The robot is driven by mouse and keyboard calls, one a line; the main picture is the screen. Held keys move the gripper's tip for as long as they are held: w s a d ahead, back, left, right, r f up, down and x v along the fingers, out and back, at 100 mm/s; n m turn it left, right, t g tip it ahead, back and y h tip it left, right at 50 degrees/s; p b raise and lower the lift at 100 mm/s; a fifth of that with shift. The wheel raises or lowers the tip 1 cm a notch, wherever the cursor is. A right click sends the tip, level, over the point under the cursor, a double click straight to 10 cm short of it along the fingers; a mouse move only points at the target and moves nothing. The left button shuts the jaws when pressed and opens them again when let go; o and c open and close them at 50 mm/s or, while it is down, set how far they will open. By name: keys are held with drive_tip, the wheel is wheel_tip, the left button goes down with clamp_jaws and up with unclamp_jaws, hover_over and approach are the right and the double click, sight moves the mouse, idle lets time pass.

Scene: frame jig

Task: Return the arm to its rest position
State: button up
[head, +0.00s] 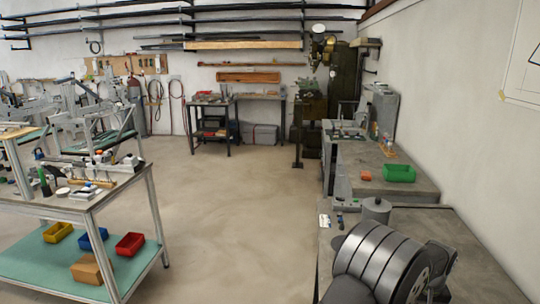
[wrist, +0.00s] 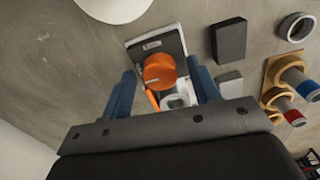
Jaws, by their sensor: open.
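My gripper (wrist: 160,68) shows in the wrist view with its two blue fingers spread wide. Between and beyond the fingertips is an orange round-topped part (wrist: 159,71) on a grey plate-like fixture (wrist: 143,46). Gaps show between the fingers and the orange part, and nothing is gripped. A pale grey piece lies beside the orange part, partly hidden by my gripper's body. The gripper cannot be made out in the head view.
In the wrist view, a dark block (wrist: 229,40), a metal ring (wrist: 298,27) and a wooden peg stand (wrist: 272,68) lie to the right. A white round object (wrist: 112,8) is at the top.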

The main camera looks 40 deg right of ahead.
drive_tip(key=m, duration=1.2)
drive_tip(key=shift+m, duration=2.1)
